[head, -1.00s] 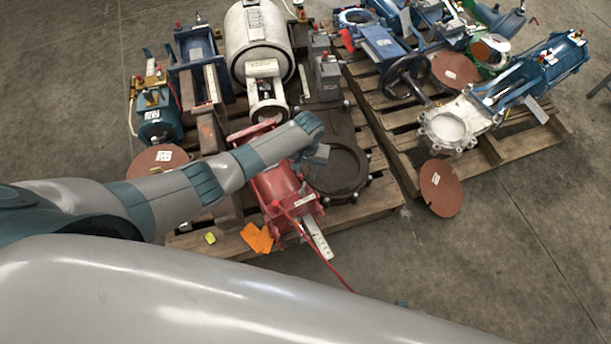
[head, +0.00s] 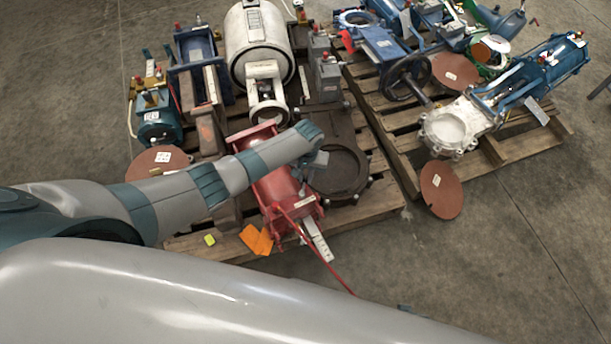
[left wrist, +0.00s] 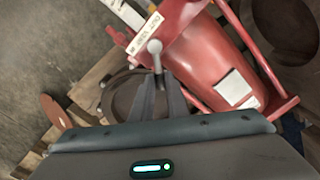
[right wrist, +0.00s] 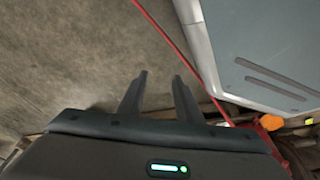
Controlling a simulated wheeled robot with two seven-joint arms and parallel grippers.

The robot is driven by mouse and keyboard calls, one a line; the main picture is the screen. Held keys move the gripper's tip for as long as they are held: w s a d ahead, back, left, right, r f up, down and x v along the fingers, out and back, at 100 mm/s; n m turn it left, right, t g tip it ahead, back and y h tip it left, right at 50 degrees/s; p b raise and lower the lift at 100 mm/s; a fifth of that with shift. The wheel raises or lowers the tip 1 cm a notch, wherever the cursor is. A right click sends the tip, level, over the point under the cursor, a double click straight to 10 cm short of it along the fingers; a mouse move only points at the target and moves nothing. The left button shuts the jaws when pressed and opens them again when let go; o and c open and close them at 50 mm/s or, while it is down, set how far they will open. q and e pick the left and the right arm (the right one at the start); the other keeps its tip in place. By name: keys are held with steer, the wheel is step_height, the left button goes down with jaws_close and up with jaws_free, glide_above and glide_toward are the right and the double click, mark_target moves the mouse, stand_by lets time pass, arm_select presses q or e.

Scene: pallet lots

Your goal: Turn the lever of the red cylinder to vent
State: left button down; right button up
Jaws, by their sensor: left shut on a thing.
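The red cylinder (head: 284,190) lies on the near pallet, partly hidden behind my left arm in the head view. In the left wrist view the red cylinder (left wrist: 205,55) fills the upper right. Its lever (left wrist: 155,48), pale with a round knob, stands beside a white printed label (left wrist: 145,34) that appears upside down. My left gripper (left wrist: 157,77) is shut on the lever just below the knob. In the head view my left gripper (head: 319,159) is small beside the cylinder. My right gripper (right wrist: 160,75) is open and empty, with bare floor behind its fingers.
Close by are a dark round flange (head: 340,172), a white tank (head: 258,45) and an orange tag (head: 256,239). A thin red hose (head: 330,270) trails onto the floor. A second pallet (head: 495,150) with blue valves stands right. The floor (head: 500,240) at the right front is clear.

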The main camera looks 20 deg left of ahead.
arm_select(q)
steer(key=shift+a+p, duration=0.1)
steer(key=shift+p, duration=0.2)
arm_select(e)
steer(key=shift+s, duration=0.1)
arm_select(q)
steer(key=shift+s+a+r+n+p, duration=0.15)
steer(key=shift+n+p, duration=0.2)
steer(key=shift+n, duration=0.25)
steer(key=shift+s+a+n+p, duration=0.2)
steer(key=shift+a+n+p, duration=0.25)
steer(key=shift+n+p, duration=0.5)
steer(key=shift+s+a+n+p, duration=0.15)
steer(key=shift+a+n+p, duration=0.35)
steer(key=shift+n, duration=0.8)
steer(key=shift+s+a+n+p, duration=0.2)
steer(key=shift+a+n+p, duration=0.15)
steer(key=shift+n+p, duration=0.65)
arm_select(e)
steer(key=w+a+r+t+y, duration=0.1)
steer(key=w+a+r+t, duration=0.2)
steer(key=w+a+t, duration=0.1)
steer(key=shift+w+a+r, duration=0.2)
steer(key=shift+w+a, duration=0.3)
steer(key=shift+a, duration=0.2)
arm_select(q)
steer(key=c, duration=1.7)
jaws_free()
